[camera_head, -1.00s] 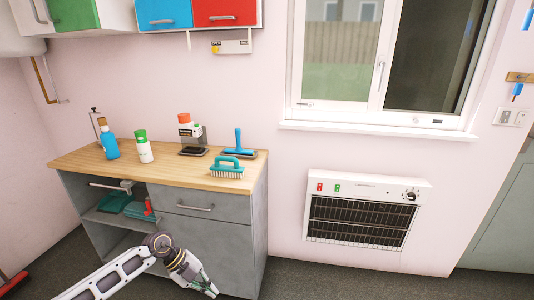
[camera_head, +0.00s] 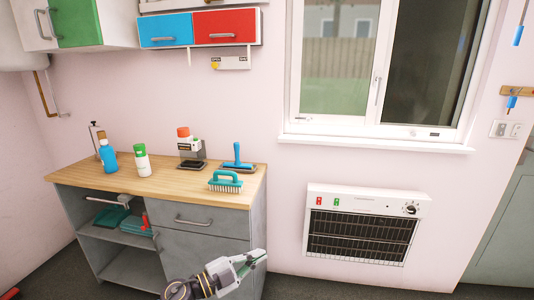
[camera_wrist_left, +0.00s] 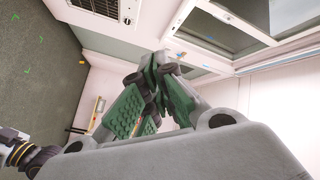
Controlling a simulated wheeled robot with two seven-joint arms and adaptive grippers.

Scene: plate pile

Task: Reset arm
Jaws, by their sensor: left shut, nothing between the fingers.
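My left gripper (camera_head: 254,258) is at the bottom of the head view, in front of the lower right part of the grey cabinet (camera_head: 210,222). Its fingers point right and slightly up, and it is shut and empty. In the left wrist view the green-padded fingers (camera_wrist_left: 155,72) come together with nothing between them. My right gripper does not show in the head view. Part of a dark and white arm link shows at the lower left edge of the left wrist view.
The wooden counter (camera_head: 150,184) holds a blue bottle (camera_head: 108,156), a white bottle with green cap (camera_head: 142,162) and a teal brush (camera_head: 225,182). A wall heater (camera_head: 362,228) is to the right, below the window (camera_head: 378,70). Dark floor lies below the heater.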

